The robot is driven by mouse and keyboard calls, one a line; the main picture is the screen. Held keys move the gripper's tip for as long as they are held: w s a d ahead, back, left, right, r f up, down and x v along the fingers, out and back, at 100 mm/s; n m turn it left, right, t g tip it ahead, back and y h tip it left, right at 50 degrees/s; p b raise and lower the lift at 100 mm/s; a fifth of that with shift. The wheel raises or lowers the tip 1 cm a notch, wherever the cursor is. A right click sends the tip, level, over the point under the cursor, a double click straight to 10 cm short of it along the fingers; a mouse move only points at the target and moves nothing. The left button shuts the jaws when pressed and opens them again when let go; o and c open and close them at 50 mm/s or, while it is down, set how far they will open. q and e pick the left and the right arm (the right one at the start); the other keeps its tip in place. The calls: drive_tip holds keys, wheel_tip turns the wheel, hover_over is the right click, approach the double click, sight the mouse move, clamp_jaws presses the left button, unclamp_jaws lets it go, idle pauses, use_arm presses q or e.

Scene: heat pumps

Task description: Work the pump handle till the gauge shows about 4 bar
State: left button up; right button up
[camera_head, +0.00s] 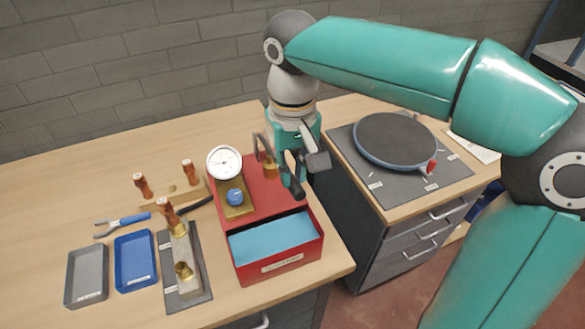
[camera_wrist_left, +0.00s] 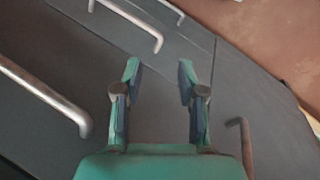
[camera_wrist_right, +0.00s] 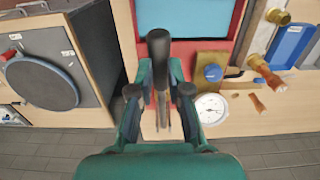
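The red test pump (camera_head: 271,187) stands near the table's right end, with blue water in its open tank (camera_head: 273,240). Its white round gauge (camera_head: 224,162) faces me; the reading is too small to tell. It also shows in the right wrist view (camera_wrist_right: 211,108). A blue knob (camera_head: 235,197) sits below the gauge. The black pump handle (camera_head: 292,180) passes between the fingers of my right gripper (camera_wrist_right: 160,72), which look closed in on its grip (camera_wrist_right: 158,45). My left gripper (camera_wrist_left: 158,70) is open and empty, by grey drawer fronts; it is out of the head view.
Left of the pump are a grey tray (camera_head: 88,275), a blue tray (camera_head: 135,260), pliers (camera_head: 122,223) and a brass fitting on a grey mat (camera_head: 183,270). A round disc (camera_head: 395,139) lies on the right table. A brick wall (camera_head: 130,65) stands behind.

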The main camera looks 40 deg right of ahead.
drive_tip(key=shift+f+b, duration=1.7)
drive_tip(key=shift+f, duration=0.8)
idle(1.6)
drive_tip(key=shift+r, duration=0.1)
wheel_tip(320, 180, up, 10)
drive_tip(key=p, duration=0.9)
